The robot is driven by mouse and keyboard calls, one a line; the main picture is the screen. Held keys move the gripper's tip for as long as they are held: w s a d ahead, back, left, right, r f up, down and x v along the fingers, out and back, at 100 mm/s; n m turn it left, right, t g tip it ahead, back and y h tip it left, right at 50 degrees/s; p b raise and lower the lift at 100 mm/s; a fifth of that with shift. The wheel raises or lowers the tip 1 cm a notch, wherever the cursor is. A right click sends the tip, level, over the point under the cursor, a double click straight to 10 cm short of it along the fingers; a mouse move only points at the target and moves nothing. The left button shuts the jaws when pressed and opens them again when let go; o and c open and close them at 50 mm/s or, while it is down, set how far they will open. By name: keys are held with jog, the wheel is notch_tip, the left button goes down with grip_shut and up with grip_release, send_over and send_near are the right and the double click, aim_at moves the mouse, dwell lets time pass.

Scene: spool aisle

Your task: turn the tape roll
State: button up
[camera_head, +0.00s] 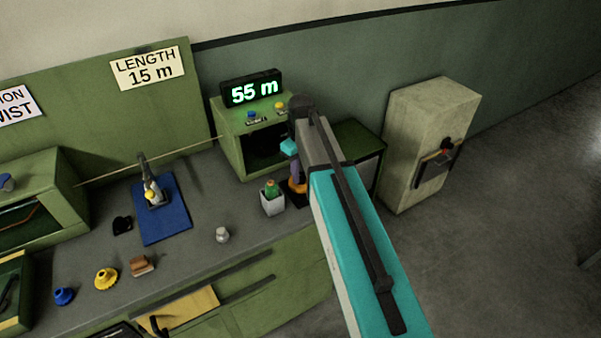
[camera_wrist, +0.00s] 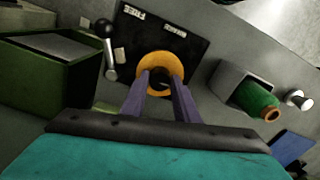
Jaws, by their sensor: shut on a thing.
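The tape roll (camera_wrist: 160,64) is an orange ring with a dark centre, mounted on a black plate (camera_wrist: 189,47) with two small white labels. My gripper (camera_wrist: 161,80) is shut on its near edge, one purple finger on each side. In the head view only a bit of orange (camera_head: 298,187) shows beside my gripper (camera_head: 297,172), and my arm hides the rest. A metal lever with a black knob (camera_wrist: 103,28) stands left of the roll in the wrist view.
A grey cup with a green bottle (camera_head: 272,188) stands close left of the plate. A green machine (camera_head: 228,146) with a "55 m" display (camera_head: 252,88) rises behind. A green box (camera_wrist: 84,82) is on the wrist view's left.

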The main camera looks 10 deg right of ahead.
aim_at(301, 176)
jog(key=shift+m, duration=0.4)
jog(key=o, duration=1.1)
jog(key=shift+c, duration=0.2)
notch_tip(301, 176, up, 14)
jog(key=b, duration=0.3)
jog(key=shift+s+f, duration=0.15)
dwell(0.4)
